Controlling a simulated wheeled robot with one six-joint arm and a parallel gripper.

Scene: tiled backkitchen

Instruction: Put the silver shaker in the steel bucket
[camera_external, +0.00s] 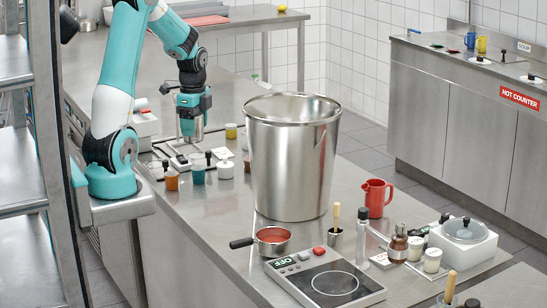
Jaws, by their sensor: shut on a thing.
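The large steel bucket (291,170) stands upright and open-topped on the steel counter, near the middle of the view. My gripper (190,116) points down to the left of the bucket, over the counter's far left part. It is shut on a small silver thing, which looks like the silver shaker (198,127). The gripper partly hides the shaker. The shaker is apart from the bucket and outside it. I cannot tell whether its bottom touches what lies below. The inside of the bucket is mostly hidden.
Small jars with orange (171,180) and blue (198,171) contents stand left of the bucket. A red jug (376,197) stands right of it. In front are a saucepan (273,241) and a hot plate (325,278). A shelf rack (22,180) is at the left.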

